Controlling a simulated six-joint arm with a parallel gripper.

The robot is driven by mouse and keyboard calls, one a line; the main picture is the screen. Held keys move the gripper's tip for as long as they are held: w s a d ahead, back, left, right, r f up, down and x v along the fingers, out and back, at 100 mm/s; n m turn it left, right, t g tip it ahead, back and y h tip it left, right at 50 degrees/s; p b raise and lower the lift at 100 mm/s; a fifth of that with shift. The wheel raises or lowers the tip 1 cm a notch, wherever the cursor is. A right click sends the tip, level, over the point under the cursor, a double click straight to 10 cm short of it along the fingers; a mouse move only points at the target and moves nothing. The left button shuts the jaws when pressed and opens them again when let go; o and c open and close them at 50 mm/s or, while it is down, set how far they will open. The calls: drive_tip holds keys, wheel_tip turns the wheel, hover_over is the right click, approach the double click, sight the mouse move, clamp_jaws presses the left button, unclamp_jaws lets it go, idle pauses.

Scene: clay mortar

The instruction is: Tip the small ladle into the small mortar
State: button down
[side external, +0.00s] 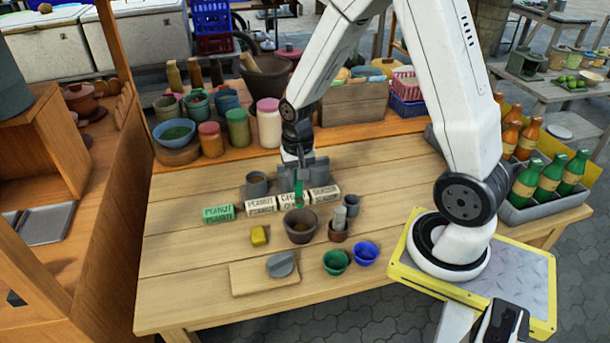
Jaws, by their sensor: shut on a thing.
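The small mortar (301,228) is a brown clay bowl with darker contents, standing on the wooden table. My gripper (299,179) points down just behind and above the mortar, in front of the row of labelled boxes. It is shut on a narrow green upright piece, which I take to be the small ladle (298,191). The green piece reaches down towards the mortar's back rim. The ladle's bowl is not clearly seen, so I cannot tell its tilt or whether it touches the mortar.
Labelled boxes (262,205) stand behind the mortar. A brown pot with light sticks (338,232) is close on its right. The table's left side is clear.

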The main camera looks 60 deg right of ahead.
sight(296, 201)
drive_tip(key=shift+a+f+h, duration=0.25)
drive_tip(key=shift+a+h, duration=0.05)
drive_tip(key=shift+h, duration=0.1)
drive_tip(key=shift+w+a+f+g+h, duration=0.25)
drive_tip(key=shift+a+f+h, duration=0.35)
drive_tip(key=shift+h, duration=0.4)
drive_tip(key=shift+w+a+f+g+h, duration=0.1)
drive_tip(key=shift+a+f+g+h, duration=0.25)
drive_tip(key=shift+a+f+h, duration=0.45)
drive_tip(key=h, duration=0.1)
drive_tip(key=a+f+h, duration=0.1)
drive_tip(key=h, duration=0.1)
drive_tip(key=shift+w+f+g, duration=0.1)
drive_tip(key=shift+w+g, duration=0.05)
drive_tip(key=shift+g, duration=0.25)
drive_tip(key=shift+w+a+f+g+h, duration=0.1)
drive_tip(key=shift+a+f+g+h, duration=0.2)
drive_tip(key=shift+h, duration=0.4)
drive_tip(key=shift+w+a+f+g+h, duration=0.15)
drive_tip(key=shift+f+h, duration=0.25)
drive_tip(key=shift+h, duration=0.3)
drive_tip(key=shift+a+f+g+h, duration=0.2)
drive_tip(key=shift+f+h, duration=0.15)
drive_tip(key=shift+h, duration=0.35)
drive_tip(key=shift+r, duration=0.1)
